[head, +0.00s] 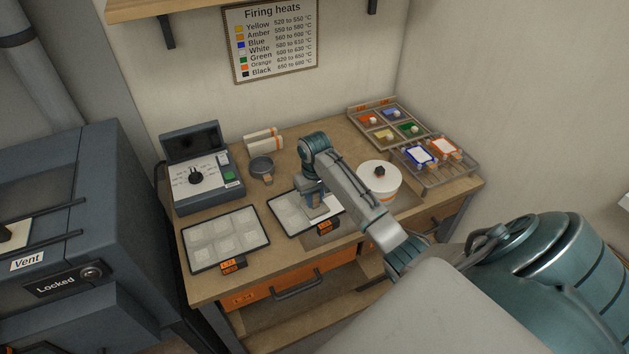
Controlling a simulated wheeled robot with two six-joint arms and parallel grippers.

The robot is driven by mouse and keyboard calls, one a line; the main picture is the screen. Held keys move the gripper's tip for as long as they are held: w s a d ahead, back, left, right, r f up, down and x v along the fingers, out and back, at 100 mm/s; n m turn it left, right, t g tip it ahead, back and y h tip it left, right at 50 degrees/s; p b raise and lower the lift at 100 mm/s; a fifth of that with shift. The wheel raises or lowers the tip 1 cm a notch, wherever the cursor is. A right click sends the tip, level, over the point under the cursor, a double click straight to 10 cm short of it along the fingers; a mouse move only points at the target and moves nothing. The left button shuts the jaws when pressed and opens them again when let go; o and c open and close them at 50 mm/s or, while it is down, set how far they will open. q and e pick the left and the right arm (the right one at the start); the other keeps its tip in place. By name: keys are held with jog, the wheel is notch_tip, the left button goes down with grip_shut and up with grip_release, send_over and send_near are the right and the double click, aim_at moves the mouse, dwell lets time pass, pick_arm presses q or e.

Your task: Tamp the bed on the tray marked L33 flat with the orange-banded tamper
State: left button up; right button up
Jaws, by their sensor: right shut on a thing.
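Two dark-rimmed trays lie on the wooden bench. The left tray (186,261) holds several pale square beds and has an orange tag (233,265) at its front. The middle tray (277,207) also holds pale beds and has an orange tag (325,226). The tag print is too small to tell which is L33. My right gripper (317,207) points down over the right part of the middle tray, shut on the tamper. The tamper is mostly hidden, and I cannot make out its band or whether it touches a bed. My left gripper is not in view.
A control box (203,178) stands at the back left, beside a small grey sieve-like pan (262,165) and white rolls (262,137). A white tub (380,183) stands right of my gripper. Compartmented colour trays (435,165) fill the right end. A locked kiln (75,215) is at left.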

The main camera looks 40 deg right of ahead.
jog(key=shift+r, duration=0.45)
jog(key=shift+w+a, duration=0.2)
jog(key=shift+a, duration=1.35)
jog(key=shift+w+a, duration=0.2)
jog(key=shift+a, duration=1.3)
jog(key=shift+f, duration=0.15)
jog(key=shift+f, duration=0.6)
jog(key=shift+f, duration=0.3)
